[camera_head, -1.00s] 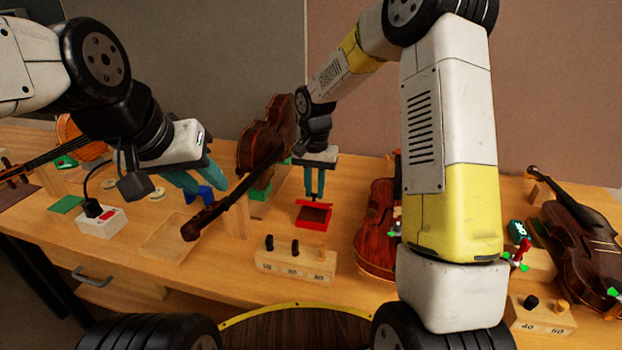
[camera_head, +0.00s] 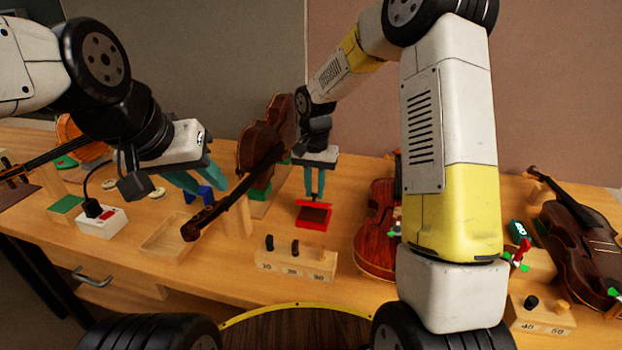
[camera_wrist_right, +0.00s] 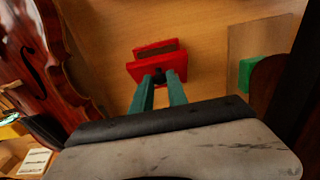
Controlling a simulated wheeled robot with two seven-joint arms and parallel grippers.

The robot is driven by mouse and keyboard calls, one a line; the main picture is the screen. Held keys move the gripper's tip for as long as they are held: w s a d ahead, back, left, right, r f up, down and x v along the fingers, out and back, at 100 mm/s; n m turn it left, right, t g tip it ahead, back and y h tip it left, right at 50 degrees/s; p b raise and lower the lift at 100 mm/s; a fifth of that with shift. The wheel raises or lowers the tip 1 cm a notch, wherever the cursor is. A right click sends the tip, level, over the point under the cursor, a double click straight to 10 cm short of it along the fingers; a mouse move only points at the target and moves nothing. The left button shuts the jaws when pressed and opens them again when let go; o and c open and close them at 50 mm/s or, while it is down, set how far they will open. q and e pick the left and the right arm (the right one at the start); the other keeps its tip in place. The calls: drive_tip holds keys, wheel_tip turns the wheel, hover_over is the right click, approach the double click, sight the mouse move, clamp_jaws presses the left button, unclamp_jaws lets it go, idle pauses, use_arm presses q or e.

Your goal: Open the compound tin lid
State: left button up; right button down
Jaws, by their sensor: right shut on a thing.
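The red compound tin (camera_head: 312,224) sits on the bench near the middle of the head view. It also shows in the right wrist view (camera_wrist_right: 155,47), where a dark inside shows beyond a tilted red lid (camera_wrist_right: 143,69). My right gripper (camera_head: 314,200) points down at the tin's far side. In the right wrist view its teal fingertips (camera_wrist_right: 160,80) are closed in on the lid's edge. The exact grip is too small to make out. My left gripper (camera_head: 197,186) is open and empty behind the neck of a violin, well left of the tin.
A held-up violin (camera_head: 262,150) stands between my two grippers. A block with pegs (camera_head: 296,262) is in front of the tin, and a reddish violin (camera_head: 377,232) lies to its right. A shallow tray (camera_head: 170,240) and a switch box (camera_head: 102,222) are at left.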

drive_tip(key=shift+w, duration=0.15)
drive_tip(key=shift+w+d+r+g+y, duration=0.15)
drive_tip(key=shift+w+d+g+y, duration=0.1)
drive_tip(key=shift+w+g, duration=0.4)
drive_tip(key=shift+w+d+r+g+y, duration=0.15)
drive_tip(key=shift+w+g+y, duration=0.1)
drive_tip(key=shift+w+g, duration=0.4)
drive_tip(key=shift+w+d+g+y, duration=0.3)
drive_tip(key=shift+w+g, duration=0.35)
drive_tip(key=shift+g, duration=0.35)
drive_tip(key=shift+w+d+g+y, duration=0.15)
drive_tip(key=shift+w+g+y, duration=0.15)
drive_tip(key=shift+w+g, duration=0.5)
drive_tip(key=shift+s, duration=0.2)
use_arm(q)
drive_tip(key=shift+c, duration=0.3)
